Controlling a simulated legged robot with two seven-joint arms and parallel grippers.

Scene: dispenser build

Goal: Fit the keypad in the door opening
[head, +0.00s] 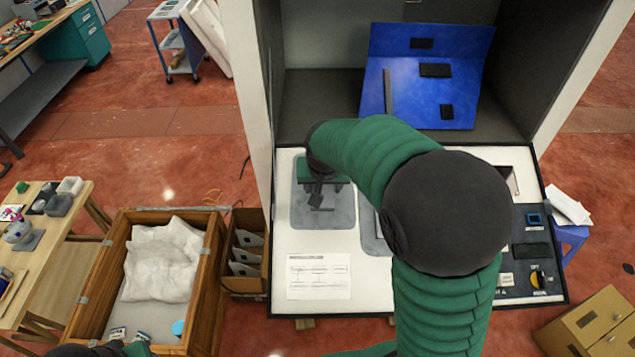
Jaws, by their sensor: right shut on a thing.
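My right gripper (317,198) is low over the left grey mat (342,213) on the white worktop. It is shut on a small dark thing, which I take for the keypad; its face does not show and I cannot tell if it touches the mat. A blue door panel (412,95) leans at the back, inside the cabinet. It has several black openings, among them a small square one (447,111) at lower right; I cannot tell which matches the keypad. My right gripper is in front and to the left of the panel.
My right arm covers the middle of the worktop and part of a second grey mat (373,236). A printed sheet (318,276) lies at front left. A dark control board (518,280) with a knob is at right. A wooden crate (88,287) and bin (249,217) stand left.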

